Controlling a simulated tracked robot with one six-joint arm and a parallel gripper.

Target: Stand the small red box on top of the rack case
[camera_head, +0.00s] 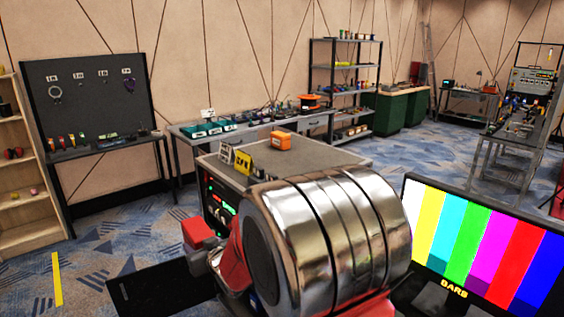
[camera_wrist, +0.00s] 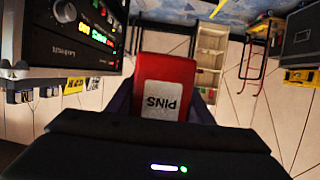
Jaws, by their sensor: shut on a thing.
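The small red box (camera_wrist: 168,75), with a white label reading "PINS" upside down, is between the jaws of my gripper (camera_wrist: 161,103) in the wrist view. In the head view the red box (camera_head: 197,232) shows left of the rack case's front, below its top. The rack case (camera_head: 325,155) has a grey top and a front with red and green lit displays; my shiny arm hides its lower right part. In the wrist view its dark front (camera_wrist: 75,35) fills the upper left. My jaws are partly hidden in the head view.
On the case top stand an orange box (camera_head: 281,141), a yellow sign (camera_head: 243,161) and a small grey sign (camera_head: 226,153) near the left edge. The top right of them is bare. A color-bar monitor (camera_head: 485,240) stands at the right. A long bench (camera_head: 255,127) lies behind.

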